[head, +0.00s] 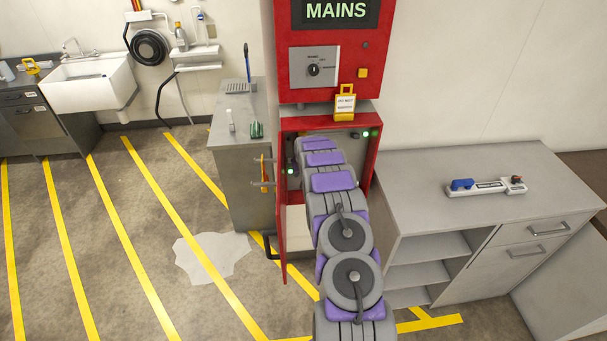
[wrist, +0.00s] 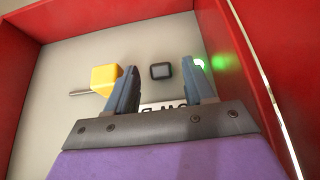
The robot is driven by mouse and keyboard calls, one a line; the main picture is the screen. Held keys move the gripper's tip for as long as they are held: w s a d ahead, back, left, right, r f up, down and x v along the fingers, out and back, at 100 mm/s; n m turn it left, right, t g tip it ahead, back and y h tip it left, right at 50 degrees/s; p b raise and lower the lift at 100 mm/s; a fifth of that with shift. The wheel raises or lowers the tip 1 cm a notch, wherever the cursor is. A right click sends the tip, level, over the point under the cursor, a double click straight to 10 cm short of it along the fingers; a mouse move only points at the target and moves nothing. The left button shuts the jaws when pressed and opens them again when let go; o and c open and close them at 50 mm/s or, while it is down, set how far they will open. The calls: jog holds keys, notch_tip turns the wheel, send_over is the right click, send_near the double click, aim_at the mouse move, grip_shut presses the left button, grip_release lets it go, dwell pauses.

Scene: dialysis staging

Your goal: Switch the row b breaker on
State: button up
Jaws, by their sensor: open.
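The red MAINS cabinet (head: 327,80) has its lower compartment open, and my arm reaches into it. In the wrist view my gripper (wrist: 160,66) is open and empty, its fingers pointing at the grey back panel (wrist: 75,60). A small dark square switch-like part (wrist: 160,71) shows between the fingertips. A yellow block (wrist: 104,78) with a metal rod is beside the left finger. A green light (wrist: 199,63) glows by the right fingertip. A label (wrist: 165,106) is partly hidden by the gripper. I cannot tell whether the fingers touch anything. The head view hides the gripper behind my arm.
The open red door (head: 281,220) hangs left of my arm. A yellow tag lock (head: 345,100) hangs above the opening. A grey cabinet (head: 240,165) stands left; a grey counter (head: 480,200) with a blue-and-white tool (head: 485,186) stands right. Striped floor at left is mostly clear.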

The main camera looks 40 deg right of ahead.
jog(key=v, duration=1.3)
jog(key=shift+r, duration=0.35)
jog(key=shift+s, duration=0.1)
jog(key=shift+s+f, duration=0.1)
